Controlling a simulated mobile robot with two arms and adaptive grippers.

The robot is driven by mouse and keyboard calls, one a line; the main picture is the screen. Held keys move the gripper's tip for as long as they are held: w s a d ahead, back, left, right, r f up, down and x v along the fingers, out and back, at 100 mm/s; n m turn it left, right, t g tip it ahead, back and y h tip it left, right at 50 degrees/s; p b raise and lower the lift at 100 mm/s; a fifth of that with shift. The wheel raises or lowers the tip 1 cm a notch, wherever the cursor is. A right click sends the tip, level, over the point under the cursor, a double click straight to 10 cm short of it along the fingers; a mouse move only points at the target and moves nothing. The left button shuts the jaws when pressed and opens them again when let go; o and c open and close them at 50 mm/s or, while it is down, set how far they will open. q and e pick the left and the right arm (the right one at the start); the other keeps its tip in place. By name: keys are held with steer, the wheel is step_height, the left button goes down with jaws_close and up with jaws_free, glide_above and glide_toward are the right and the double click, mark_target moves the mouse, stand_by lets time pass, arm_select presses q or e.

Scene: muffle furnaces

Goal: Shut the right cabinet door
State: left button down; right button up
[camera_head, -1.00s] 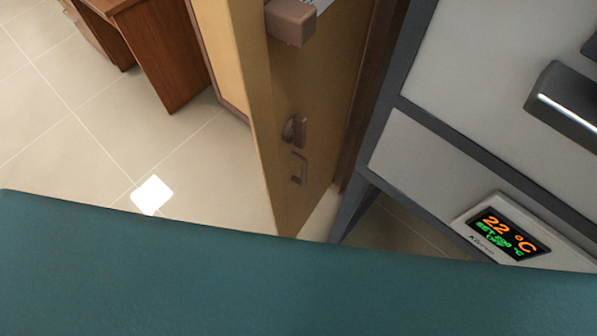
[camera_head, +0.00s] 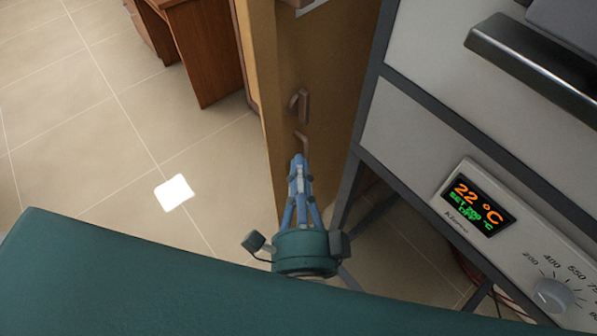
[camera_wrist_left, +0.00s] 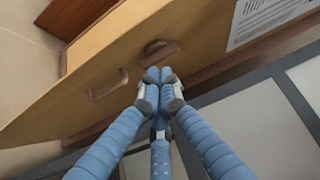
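A tan wooden door (camera_head: 340,75) stands at an angle beside the furnace; I cannot tell if it is the right cabinet door. On its face are a brown latch (camera_head: 300,103) and a curved handle (camera_head: 301,137). The left wrist view shows the door (camera_wrist_left: 205,38), latch (camera_wrist_left: 160,52) and handle (camera_wrist_left: 108,86) too. My left gripper (camera_head: 297,160) points at the door, just below the handle in the head view. Its blue fingertips (camera_wrist_left: 159,75) are together, with nothing seen between them, near the latch; contact is unclear. My right gripper is not in view.
A grey furnace (camera_head: 420,120) on a dark frame stands close on the right, with a 22 °C display (camera_head: 474,206) and a dial (camera_head: 553,294). A brown wooden desk (camera_head: 205,55) is at the back left. Tiled floor (camera_head: 120,130) is open at left.

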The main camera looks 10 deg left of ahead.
mark_target(282, 132)
arm_select(q)
steer(key=w+a+p, duration=0.3)
steer(key=w+a, duration=0.2)
steer(key=w, duration=0.3)
steer(key=shift+a, duration=0.1)
